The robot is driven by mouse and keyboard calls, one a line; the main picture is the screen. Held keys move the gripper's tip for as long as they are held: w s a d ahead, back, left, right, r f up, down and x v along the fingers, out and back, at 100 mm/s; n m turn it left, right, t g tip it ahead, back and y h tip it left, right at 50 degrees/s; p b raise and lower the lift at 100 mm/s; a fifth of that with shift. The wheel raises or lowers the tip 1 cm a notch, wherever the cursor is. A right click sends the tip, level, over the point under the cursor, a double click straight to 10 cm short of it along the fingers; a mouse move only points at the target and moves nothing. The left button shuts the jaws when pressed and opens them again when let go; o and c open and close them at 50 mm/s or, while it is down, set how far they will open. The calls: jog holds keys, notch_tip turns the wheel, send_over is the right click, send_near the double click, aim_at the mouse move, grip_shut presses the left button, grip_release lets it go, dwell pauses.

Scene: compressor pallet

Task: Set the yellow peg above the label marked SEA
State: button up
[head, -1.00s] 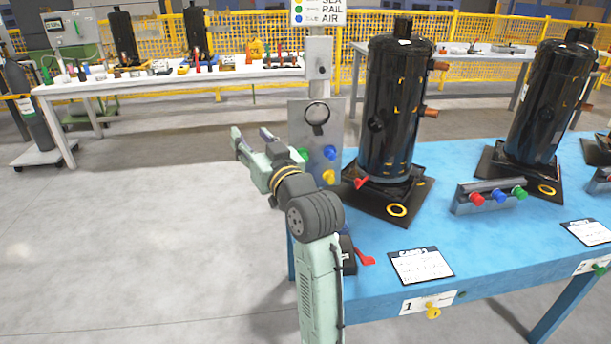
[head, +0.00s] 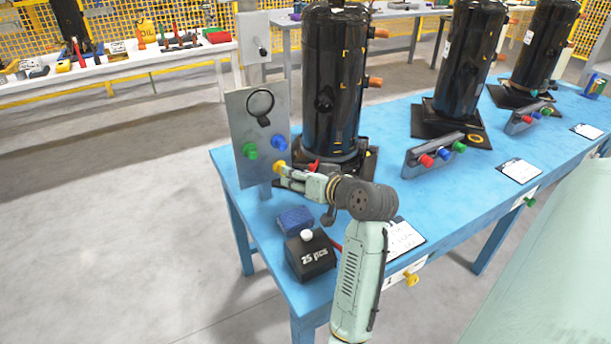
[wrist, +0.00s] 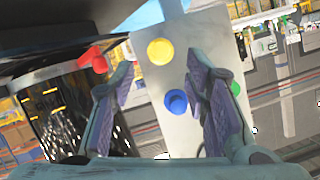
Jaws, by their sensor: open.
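A yellow peg (head: 278,167) sits at the lower right of an upright grey board (head: 240,120), with a green peg (head: 250,151) and a blue peg (head: 279,143). My gripper (head: 282,179) is open and empty at the board's lower right, close to the yellow peg. In the wrist view, the yellow peg (wrist: 160,51) shows between and beyond the two fingers (wrist: 162,82), with the blue peg (wrist: 176,102) below it. Contact is not visible. Another yellow peg (head: 411,279) is on the table's front edge. The SEA label is out of view now.
The blue table (head: 400,135) bears black compressors (head: 325,85), a peg rack (head: 433,157), a dark box (head: 311,256) and a blue block (head: 295,220). A red-handled item (wrist: 93,59) is left of the fingers in the wrist view. Floor left of the board is free.

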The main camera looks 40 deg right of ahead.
jog(key=p+x, duration=0.1)
jog(key=x, duration=0.5)
grip_shut()
dwell(0.9)
dwell(0.4)
